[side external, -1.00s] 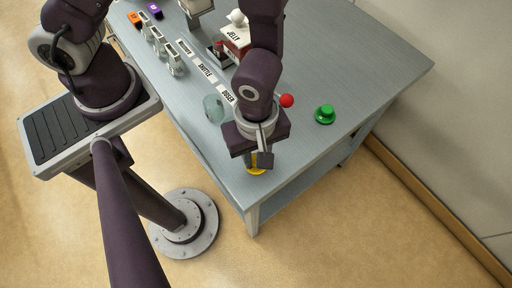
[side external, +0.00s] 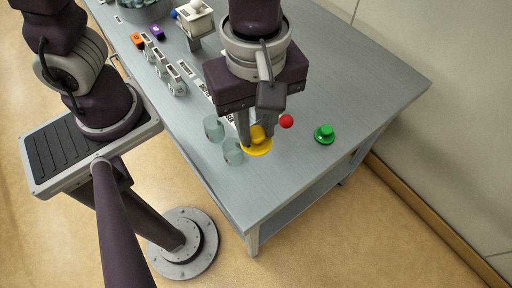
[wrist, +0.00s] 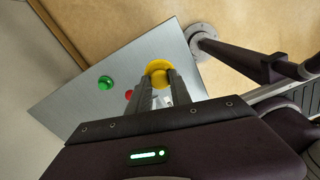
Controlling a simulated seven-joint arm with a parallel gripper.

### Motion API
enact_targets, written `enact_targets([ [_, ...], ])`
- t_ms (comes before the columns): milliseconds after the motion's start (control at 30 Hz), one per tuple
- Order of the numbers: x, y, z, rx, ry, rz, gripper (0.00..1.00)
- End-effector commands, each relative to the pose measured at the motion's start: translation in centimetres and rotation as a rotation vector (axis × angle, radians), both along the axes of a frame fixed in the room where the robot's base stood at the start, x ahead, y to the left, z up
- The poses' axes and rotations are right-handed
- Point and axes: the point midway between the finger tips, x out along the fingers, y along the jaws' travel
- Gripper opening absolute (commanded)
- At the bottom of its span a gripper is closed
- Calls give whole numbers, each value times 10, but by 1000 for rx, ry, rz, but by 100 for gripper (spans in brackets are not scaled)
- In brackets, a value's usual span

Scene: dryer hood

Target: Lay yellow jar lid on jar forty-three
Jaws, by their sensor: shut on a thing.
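The yellow jar lid (side external: 258,148), a flat disc with a round knob, is in my gripper (side external: 257,133), which is shut on the knob. The lid seems to be held above the table. In the wrist view the lid (wrist: 158,65) shows beyond the fingertips (wrist: 158,76). Two clear glass jars stand just left of the lid: one farther back (side external: 213,129), one nearer (side external: 233,153). No number can be read on either jar. My gripper hides part of the table behind it.
A green knobbed lid (side external: 324,134) and a red ball-like knob (side external: 287,121) are to the right. The table's right side is clear.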

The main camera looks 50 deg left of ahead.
Motion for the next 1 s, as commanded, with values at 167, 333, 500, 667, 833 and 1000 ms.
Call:
enact_targets([
  [167, 1, 0, 43, -4, -3, 0, 0],
  [333, 6, 5, 67, 1, 1, 18, 0],
  [500, 33, 27, 66, 1, 2, 101, 0],
  [667, 64, 60, 65, 1, 2, 206, 0],
  [833, 100, 121, 65, 1, 2, 368, 0],
  [1000, 123, 197, 65, 0, 2, 545, 0],
])
